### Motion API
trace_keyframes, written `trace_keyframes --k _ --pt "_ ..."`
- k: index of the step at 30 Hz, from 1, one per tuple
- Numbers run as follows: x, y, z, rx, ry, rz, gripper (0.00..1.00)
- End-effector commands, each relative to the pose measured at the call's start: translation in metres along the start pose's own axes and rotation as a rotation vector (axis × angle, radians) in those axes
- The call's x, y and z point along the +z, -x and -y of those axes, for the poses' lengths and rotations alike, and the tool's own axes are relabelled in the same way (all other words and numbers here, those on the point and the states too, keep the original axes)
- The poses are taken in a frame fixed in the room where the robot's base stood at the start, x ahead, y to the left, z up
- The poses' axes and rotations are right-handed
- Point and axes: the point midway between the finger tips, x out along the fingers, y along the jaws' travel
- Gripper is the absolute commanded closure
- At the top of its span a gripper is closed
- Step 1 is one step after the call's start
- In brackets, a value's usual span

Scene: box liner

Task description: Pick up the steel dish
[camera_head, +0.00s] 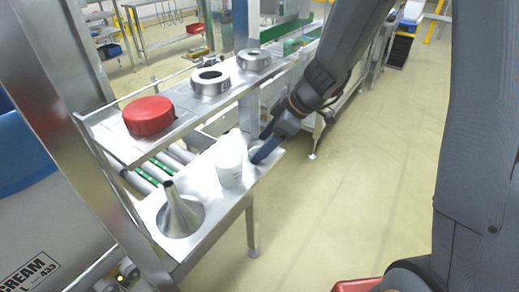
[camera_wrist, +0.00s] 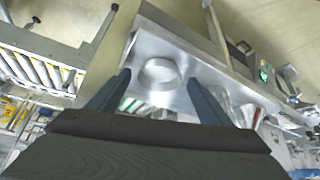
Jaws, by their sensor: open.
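A round, shallow steel dish (camera_wrist: 159,75) sits on a bare metal shelf in the wrist view, between and beyond my fingertips. My gripper (camera_wrist: 158,79) is open, with one dark blue finger on each side of the dish; I see no clear contact. In the head view my gripper (camera_head: 263,152) is low at the right end of the lower shelf, just right of a white cylindrical container (camera_head: 230,163). I cannot clearly make out the dish there; the container and my fingers may hide it.
A steel funnel (camera_head: 181,214) stands on the lower shelf (camera_head: 219,208). The upper shelf (camera_head: 112,133) holds a red lid (camera_head: 148,116) and two steel ring-shaped parts (camera_head: 210,81) (camera_head: 254,60). Rollers (camera_head: 176,156) run behind the lower shelf. Open floor (camera_head: 350,200) lies to the right.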

Motion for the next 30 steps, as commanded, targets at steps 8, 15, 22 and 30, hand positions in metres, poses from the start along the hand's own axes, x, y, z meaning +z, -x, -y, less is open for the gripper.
trace_keyframes --k 8,15,22,30 --pt "0.0002 -0.0049 -0.0002 0.001 -0.001 0.0 0.27" --pt "0.0002 -0.0046 -0.0003 0.001 -0.001 0.0 0.61" --pt "0.0002 -0.0044 -0.0003 0.001 -0.001 0.0 0.71" --pt "-0.0008 -0.0031 -0.0006 0.002 0.0 -0.001 0.71"
